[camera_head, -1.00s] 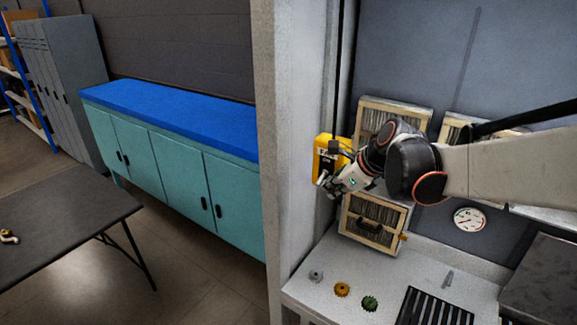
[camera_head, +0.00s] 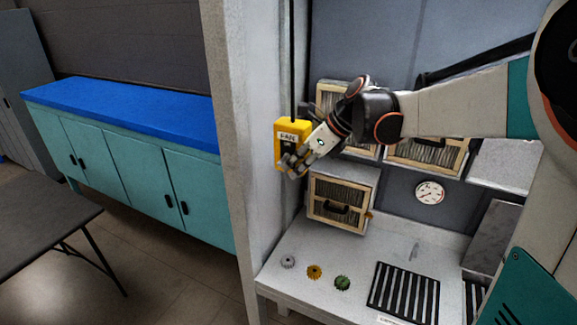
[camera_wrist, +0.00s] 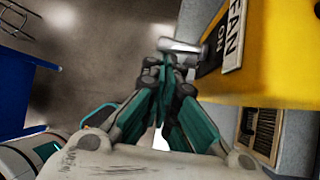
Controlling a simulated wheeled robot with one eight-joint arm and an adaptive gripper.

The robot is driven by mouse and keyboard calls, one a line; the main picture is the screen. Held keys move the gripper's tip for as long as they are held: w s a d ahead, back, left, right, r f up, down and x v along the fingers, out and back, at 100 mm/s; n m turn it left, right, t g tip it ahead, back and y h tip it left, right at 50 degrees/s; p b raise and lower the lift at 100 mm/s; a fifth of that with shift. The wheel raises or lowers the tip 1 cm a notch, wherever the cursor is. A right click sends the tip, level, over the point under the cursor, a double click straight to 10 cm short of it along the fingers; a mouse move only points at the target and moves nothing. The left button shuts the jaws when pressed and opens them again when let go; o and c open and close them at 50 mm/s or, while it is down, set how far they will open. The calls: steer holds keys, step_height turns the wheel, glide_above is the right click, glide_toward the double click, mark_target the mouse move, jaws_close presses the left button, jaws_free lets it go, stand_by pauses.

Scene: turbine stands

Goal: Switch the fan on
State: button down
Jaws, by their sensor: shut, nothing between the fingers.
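The yellow fan switch box (camera_head: 280,148) hangs on the grey post at the end of a black cable, with a white "FAN" label on its upper front. It fills the upper right of the wrist view (camera_wrist: 275,75), where "ON" shows beside a pale switch lever (camera_wrist: 185,46). My gripper (camera_head: 292,170) is shut and empty at the lower front of the box. In the wrist view its closed fingertips (camera_wrist: 165,65) are right by the lever; I cannot tell whether they touch it.
The pale workbench (camera_head: 300,283) below holds a grey gear (camera_head: 288,262), an orange gear (camera_head: 314,272), a green gear (camera_head: 342,283) and a black grille (camera_head: 403,292). Framed filters stand behind, near a round gauge (camera_head: 430,192). A blue-topped cabinet (camera_head: 120,112) is left of the post.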

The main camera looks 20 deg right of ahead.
steer(key=shift+r+m+g+y+b, duration=0.3)
steer(key=shift+r+g+y+b, duration=0.1)
steer(key=shift+g+y, duration=0.3)
steer(key=shift+r, duration=0.15)
steer(key=shift+r+p, duration=0.5)
steer(key=shift+r, duration=0.2)
